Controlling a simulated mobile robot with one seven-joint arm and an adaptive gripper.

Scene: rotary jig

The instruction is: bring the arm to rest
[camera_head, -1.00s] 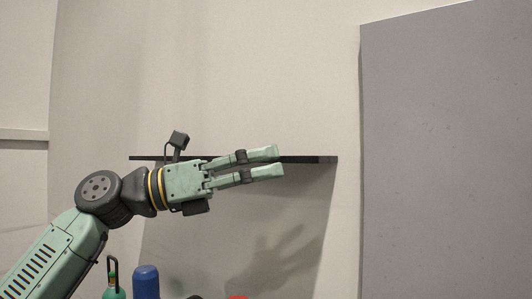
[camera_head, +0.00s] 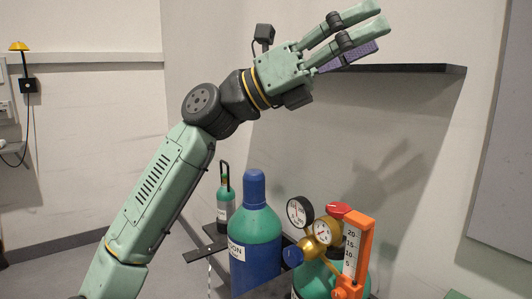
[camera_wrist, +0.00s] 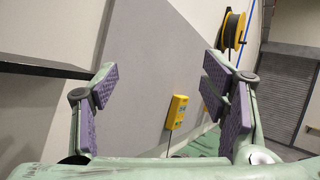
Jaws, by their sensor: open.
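My gripper (camera_head: 366,25) is raised at the upper middle of the head view, in front of the wall and pointing up to the right. Its fingers are spread, with nothing between them. The wrist view also shows the open gripper (camera_wrist: 165,100), with purple pads on both sides and an empty gap. My green arm runs from the lower left up to it. In the head view the fingers overlap the wall near a black shelf (camera_head: 420,69); whether they touch it cannot be told.
Below my gripper stand a blue-green gas cylinder (camera_head: 255,225), a smaller cylinder (camera_head: 226,206) and a gauge assembly (camera_head: 322,231) with an orange scale (camera_head: 354,252). The wrist view shows a yellow box (camera_wrist: 177,111), a hose reel (camera_wrist: 233,31) and a grey shutter (camera_wrist: 279,90).

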